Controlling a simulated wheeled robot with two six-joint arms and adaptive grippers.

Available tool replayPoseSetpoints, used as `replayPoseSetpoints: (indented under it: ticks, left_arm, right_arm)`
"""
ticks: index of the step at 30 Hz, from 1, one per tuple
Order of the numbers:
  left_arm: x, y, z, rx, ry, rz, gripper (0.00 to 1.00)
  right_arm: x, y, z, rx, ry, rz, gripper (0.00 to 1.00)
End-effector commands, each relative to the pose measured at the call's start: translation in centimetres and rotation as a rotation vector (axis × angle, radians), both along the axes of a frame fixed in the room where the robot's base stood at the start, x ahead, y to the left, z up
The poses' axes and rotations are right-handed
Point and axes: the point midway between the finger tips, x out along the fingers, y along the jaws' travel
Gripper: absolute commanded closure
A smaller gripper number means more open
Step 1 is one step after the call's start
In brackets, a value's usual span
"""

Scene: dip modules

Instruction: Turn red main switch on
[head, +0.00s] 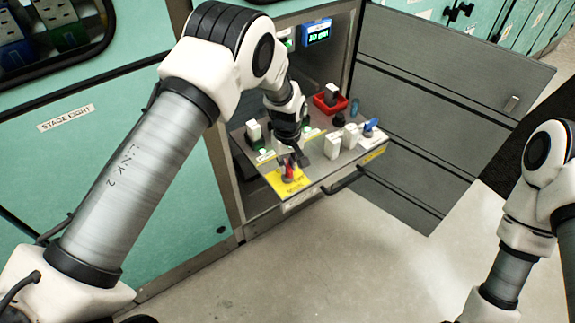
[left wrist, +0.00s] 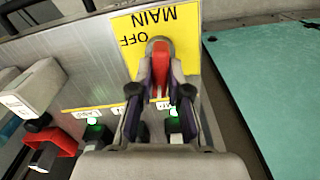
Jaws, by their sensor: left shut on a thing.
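The red main switch (head: 289,173) stands on a yellow label at the front left corner of the pulled-out panel. In the left wrist view the red switch handle (left wrist: 160,68) lies between the fingers, with "MAIN" and "OFF" printed on the yellow label (left wrist: 128,24) around it. My left gripper (head: 293,160) reaches down over the panel and is shut on the red handle; its fingers (left wrist: 160,92) show on both sides of it. My right arm shows at the right edge, its gripper out of the frame.
The grey panel (head: 318,181) carries several white modules (head: 332,146), a red tray (head: 330,104) and a blue-topped part (head: 371,127). Green lights (left wrist: 93,121) glow near the switch. An open grey door (head: 420,110) stands on the right. A small display (head: 317,33) is lit behind.

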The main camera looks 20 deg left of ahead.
Motion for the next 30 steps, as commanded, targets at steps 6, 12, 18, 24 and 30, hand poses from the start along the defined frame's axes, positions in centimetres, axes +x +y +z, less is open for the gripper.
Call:
replayPoseSetpoints:
  ticks: [6,12,18,24,30]
  left_arm:
    - [-0.12,-0.02,-0.17,0.000,0.003,0.136,1.00]
    - [-0.11,-0.01,-0.13,0.000,0.003,0.208,1.00]
    - [-0.11,-0.01,-0.10,0.000,0.003,0.235,1.00]
    - [-0.11,-0.01,-0.10,0.000,0.003,0.238,1.00]
    - [-0.11,-0.01,-0.11,0.000,0.003,0.238,0.66]
  right_arm:
    - [0.00,0.00,-0.44,0.000,0.000,0.000,0.44]
    - [0.00,0.00,-0.57,0.000,0.000,0.000,0.44]
    - [0.00,0.00,-0.61,0.000,0.000,0.000,0.44]
    - [0.00,0.00,-0.60,0.000,0.000,0.000,0.44]
    - [0.00,0.00,-0.60,0.000,0.000,0.000,0.44]
